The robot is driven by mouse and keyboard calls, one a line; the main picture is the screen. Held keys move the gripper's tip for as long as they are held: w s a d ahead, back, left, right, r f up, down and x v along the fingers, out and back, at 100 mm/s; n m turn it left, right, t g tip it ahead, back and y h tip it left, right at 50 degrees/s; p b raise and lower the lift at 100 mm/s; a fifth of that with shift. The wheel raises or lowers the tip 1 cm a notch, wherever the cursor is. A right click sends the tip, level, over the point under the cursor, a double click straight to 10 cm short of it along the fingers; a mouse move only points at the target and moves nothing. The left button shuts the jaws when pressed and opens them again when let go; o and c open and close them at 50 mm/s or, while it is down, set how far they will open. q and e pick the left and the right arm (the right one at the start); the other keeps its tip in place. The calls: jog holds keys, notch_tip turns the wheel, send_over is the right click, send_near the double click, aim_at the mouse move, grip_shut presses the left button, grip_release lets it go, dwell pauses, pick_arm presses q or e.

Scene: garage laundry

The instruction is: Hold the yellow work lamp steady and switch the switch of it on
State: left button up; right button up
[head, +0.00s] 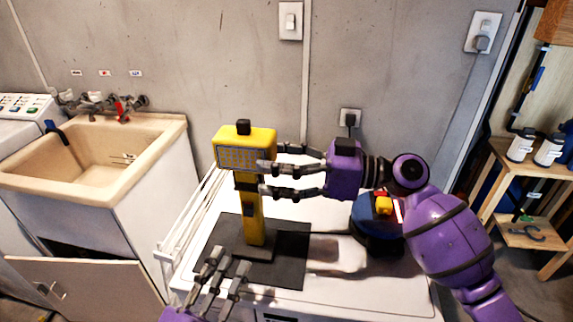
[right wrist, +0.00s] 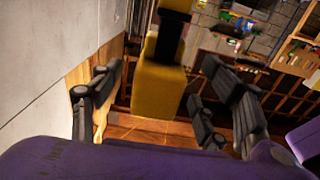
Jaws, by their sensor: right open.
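The yellow work lamp (head: 251,215) stands upright on a black mat (head: 291,243) on a white top. Its boxy head has a gridded front, and a small black knob (head: 243,126) sits on top. I cannot tell whether this knob is the switch. My right gripper (head: 269,168) is open beside the lamp's head from the right, its fingertips reaching the head and upper post. In the right wrist view the yellow lamp (right wrist: 160,82) shows between the spread fingers. My left gripper (head: 222,270) is low in front of the lamp's base, fingers apart and empty.
A blue round object (head: 372,222) with yellow and red parts stands right of the mat, partly behind my right arm. A white rack (head: 188,225) is left of the mat. A beige sink (head: 95,160) is farther left. A wooden shelf (head: 520,185) with bottles stands right.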

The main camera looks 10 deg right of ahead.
jog(key=x, duration=0.6)
jog(key=shift+d, duration=0.1)
jog(key=shift+c, duration=0.2)
